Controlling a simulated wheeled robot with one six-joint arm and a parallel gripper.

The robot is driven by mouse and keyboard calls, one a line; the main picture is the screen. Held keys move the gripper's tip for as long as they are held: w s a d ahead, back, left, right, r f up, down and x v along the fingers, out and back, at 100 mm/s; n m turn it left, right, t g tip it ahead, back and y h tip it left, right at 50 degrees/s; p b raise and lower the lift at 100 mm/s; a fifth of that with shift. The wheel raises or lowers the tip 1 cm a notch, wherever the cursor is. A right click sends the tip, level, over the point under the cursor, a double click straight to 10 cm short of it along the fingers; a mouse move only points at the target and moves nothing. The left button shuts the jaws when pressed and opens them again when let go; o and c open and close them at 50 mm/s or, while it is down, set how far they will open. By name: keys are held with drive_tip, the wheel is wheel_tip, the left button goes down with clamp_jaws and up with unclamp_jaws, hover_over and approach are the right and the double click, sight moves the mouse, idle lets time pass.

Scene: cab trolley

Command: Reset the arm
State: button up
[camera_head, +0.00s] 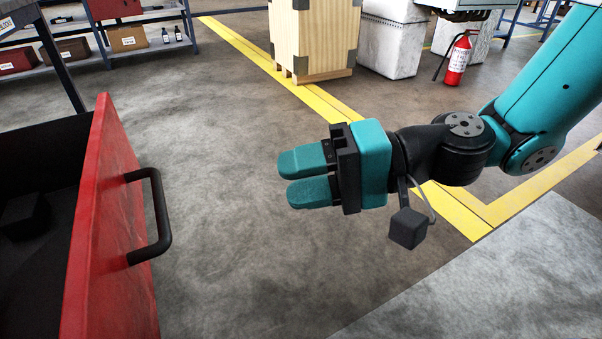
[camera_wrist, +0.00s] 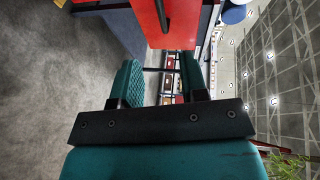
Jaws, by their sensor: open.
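My gripper (camera_head: 290,178) is teal with a dark palm and hangs in the air over the floor, to the right of a red drawer. It is open and empty, and its two fingers point left towards the drawer. In the wrist view my gripper (camera_wrist: 160,82) shows a gap between its fingers. The drawer has a red front (camera_head: 110,220) and a black handle (camera_head: 157,215). The gripper is apart from the handle. The drawer stands open, and a dark block (camera_head: 25,215) lies inside. The red front also shows in the wrist view (camera_wrist: 150,18).
A wooden crate (camera_head: 315,38) stands at the back, with white bins (camera_head: 392,45) and a fire extinguisher (camera_head: 458,60) to its right. A shelf (camera_head: 95,55) with boxes and bottles is at the back left. Open floor (camera_head: 240,270) lies between the drawer and my arm.

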drive_tip(key=s+d+r+n+h+p, duration=0.2)
drive_tip(key=s+d+n+h, duration=0.15)
drive_tip(key=d+h, duration=0.25)
drive_tip(key=s+d+r+n+h+p, duration=0.2)
drive_tip(key=s+d+n+h+p, duration=0.15)
drive_tip(key=d+h, duration=0.3)
wheel_tip(320, 180, up, 37)
drive_tip(key=m+p, duration=0.1)
drive_tip(key=p, duration=3.6)
drive_tip(key=shift+d+y, duration=0.15)
drive_tip(key=shift+y, duration=0.2)
drive_tip(key=shift+r, duration=0.1)
